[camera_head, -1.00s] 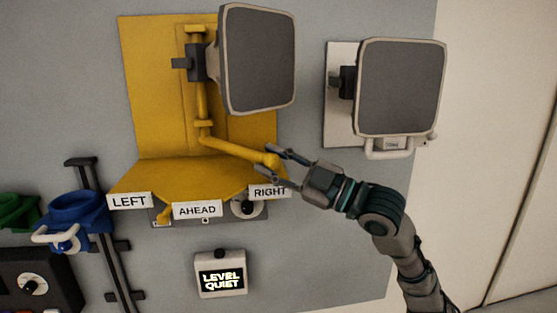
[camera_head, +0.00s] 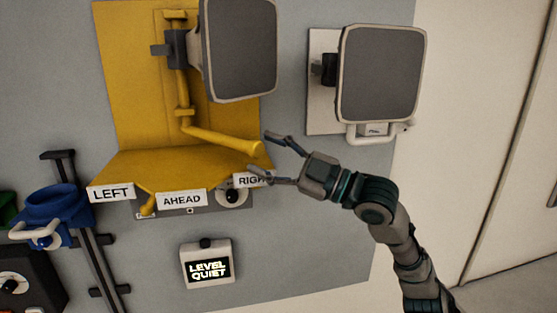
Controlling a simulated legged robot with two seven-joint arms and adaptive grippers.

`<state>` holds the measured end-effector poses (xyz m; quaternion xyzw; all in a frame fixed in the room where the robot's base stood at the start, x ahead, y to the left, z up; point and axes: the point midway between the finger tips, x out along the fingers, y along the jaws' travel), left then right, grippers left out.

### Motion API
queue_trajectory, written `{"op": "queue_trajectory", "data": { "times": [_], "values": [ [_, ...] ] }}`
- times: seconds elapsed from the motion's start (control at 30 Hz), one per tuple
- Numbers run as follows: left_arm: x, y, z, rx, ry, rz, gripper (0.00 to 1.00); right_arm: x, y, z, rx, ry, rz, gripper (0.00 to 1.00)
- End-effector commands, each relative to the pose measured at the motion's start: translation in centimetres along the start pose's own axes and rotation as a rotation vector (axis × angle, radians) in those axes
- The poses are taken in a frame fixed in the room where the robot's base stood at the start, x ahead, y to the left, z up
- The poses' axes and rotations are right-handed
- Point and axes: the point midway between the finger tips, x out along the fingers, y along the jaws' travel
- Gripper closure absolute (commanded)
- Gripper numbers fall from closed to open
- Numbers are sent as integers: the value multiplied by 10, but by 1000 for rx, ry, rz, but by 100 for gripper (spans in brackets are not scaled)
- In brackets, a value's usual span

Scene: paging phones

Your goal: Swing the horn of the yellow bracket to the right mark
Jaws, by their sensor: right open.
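The yellow bracket (camera_head: 130,90) is fixed to the grey wall panel, with a sloped lower plate. Its grey square horn (camera_head: 240,50) sits at the top on a yellow upright. A yellow handle bar (camera_head: 222,139) runs from the upright toward the right, its round end above the RIGHT label (camera_head: 250,180). The LEFT label (camera_head: 111,192) and AHEAD label (camera_head: 182,199) are along the plate's front edge. My right gripper (camera_head: 266,156) is open and empty, its fingers just right of the bar's end, apparently clear of it. My left gripper is not in view.
A second grey horn (camera_head: 381,73) on a white mount with a white handle (camera_head: 372,137) hangs to the right. A small box (camera_head: 207,264) below reads LEVEL QUIET. A blue holder (camera_head: 50,210) and dark rail stand at lower left. The panel between horns and box is mostly clear.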

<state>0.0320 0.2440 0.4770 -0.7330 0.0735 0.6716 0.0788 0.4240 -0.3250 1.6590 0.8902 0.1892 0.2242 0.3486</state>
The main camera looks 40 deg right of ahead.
Motion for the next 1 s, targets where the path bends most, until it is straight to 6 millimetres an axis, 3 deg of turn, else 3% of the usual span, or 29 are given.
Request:
{"op": "queue_trajectory", "data": {
  "times": [0.13,0.33,1.0],
  "values": [
    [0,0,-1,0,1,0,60,-26,-1,4,-2,-10,-1,41],
    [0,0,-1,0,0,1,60,-40,0,6,3,-7,1,41],
    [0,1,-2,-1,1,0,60,-47,-1,3,1,-1,-2,41]
  ]
}}
